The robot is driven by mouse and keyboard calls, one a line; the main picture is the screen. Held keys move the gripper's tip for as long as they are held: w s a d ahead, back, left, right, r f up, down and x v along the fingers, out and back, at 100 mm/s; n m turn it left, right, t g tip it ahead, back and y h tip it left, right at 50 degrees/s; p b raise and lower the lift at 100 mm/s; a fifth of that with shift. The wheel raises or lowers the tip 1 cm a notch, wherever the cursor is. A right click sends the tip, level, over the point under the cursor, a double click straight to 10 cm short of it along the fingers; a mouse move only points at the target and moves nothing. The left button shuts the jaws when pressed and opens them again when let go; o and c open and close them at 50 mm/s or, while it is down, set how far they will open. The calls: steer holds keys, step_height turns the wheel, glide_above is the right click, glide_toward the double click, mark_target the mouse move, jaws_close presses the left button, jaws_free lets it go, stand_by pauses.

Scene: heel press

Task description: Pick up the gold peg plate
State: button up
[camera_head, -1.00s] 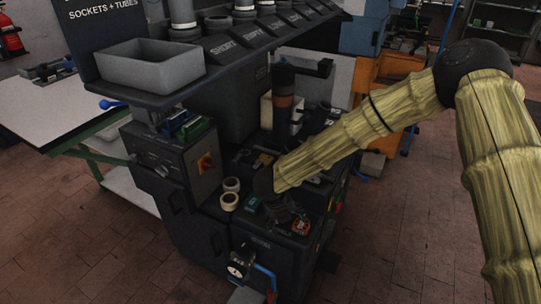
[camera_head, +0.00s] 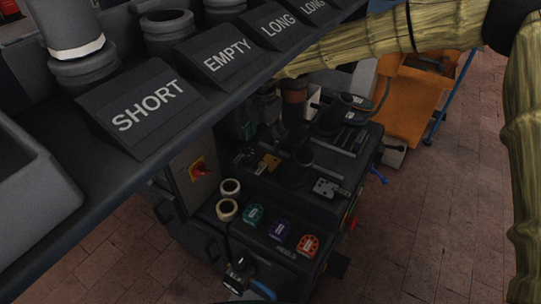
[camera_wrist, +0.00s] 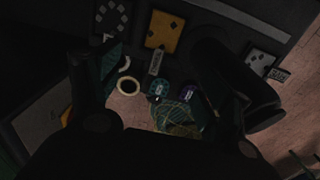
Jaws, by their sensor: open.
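The gold peg plate (camera_head: 268,163) lies on the dark bench top of the press, behind the cream rings. In the wrist view, the gold peg plate (camera_wrist: 163,32) is a flat yellow piece with dark diamond-shaped marks, at the upper middle. My gripper (camera_wrist: 160,95) shows as two dark fingers spread wide apart, with nothing held between them. The plate lies beyond the gap between the fingers, apart from them.
Cream rings (camera_head: 228,207) and teal (camera_head: 255,214), purple (camera_head: 280,229) and orange (camera_head: 307,245) pieces sit near the bench front. A silver plate (camera_head: 330,188) lies to the right. A labelled shelf (camera_head: 190,85) overhangs the bench. A brown-banded column (camera_head: 295,95) stands behind.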

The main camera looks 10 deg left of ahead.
glide_above(265, 164)
steer(key=f, duration=0.5)
steer(key=shift+w+d+f, duration=0.15)
steer(key=shift+w+d, duration=0.1)
steer(key=shift+s+f, duration=0.15)
steer(key=shift+f, duration=0.5)
steer(key=shift+s+a+f, duration=0.1)
steer(key=shift+a+f, duration=0.05)
steer(key=shift+f, duration=1.95)
steer(key=c, duration=1.3)
